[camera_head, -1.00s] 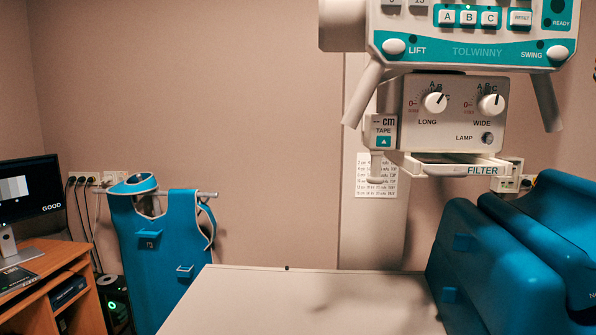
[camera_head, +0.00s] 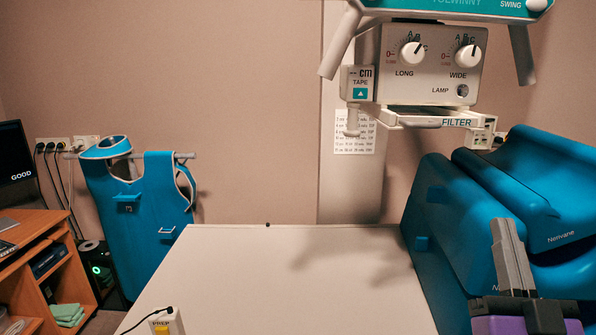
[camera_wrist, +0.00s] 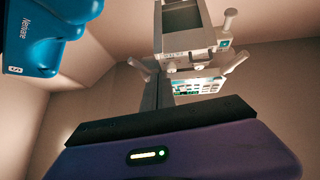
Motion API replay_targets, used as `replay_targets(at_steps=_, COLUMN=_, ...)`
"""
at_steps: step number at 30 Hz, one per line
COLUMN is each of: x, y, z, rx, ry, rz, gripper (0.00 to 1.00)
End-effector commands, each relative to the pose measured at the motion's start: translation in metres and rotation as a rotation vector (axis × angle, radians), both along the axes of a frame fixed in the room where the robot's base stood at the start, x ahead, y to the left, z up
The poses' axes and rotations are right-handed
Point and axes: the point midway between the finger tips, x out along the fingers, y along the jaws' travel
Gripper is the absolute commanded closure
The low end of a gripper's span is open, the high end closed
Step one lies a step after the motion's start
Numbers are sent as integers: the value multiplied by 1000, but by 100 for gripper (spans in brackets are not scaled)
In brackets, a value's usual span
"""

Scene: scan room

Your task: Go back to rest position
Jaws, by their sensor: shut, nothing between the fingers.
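My gripper (camera_head: 510,258) shows at the lower right of the head view, its grey fingers pointing up and together above a purple and dark body. It is shut and empty. It is in front of the blue padded unit (camera_head: 432,235) at the right side of the table. In the wrist view the purple gripper body (camera_wrist: 215,155) fills the bottom, with a small lit strip on it. The wrist view looks up at the ceiling and the underside of the scan head (camera_wrist: 190,42).
A pale table (camera_head: 290,275) fills the middle and is mostly bare. A PREP box (camera_head: 165,322) with a cable is at its front left. The scan head (camera_head: 425,65) hangs over the table's far end. A blue apron (camera_head: 140,225) hangs at left beside a wooden desk (camera_head: 45,255).

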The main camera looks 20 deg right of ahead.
Motion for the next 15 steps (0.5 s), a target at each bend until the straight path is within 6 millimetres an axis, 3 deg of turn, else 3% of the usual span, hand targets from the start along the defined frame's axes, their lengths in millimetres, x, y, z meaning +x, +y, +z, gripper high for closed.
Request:
replay_targets(at_steps=1, x=-5, y=11, z=-23, rx=29, ry=36, rz=19, gripper=100)
replay_targets(at_steps=3, x=-13, y=25, z=-50, rx=61, ry=78, rz=39, gripper=100)
replay_targets(at_steps=8, x=-38, y=57, z=-106, rx=121, ry=187, rz=88, gripper=100)
replay_targets(at_steps=15, x=-91, y=105, z=-179, rx=176, ry=383, rz=169, gripper=100)
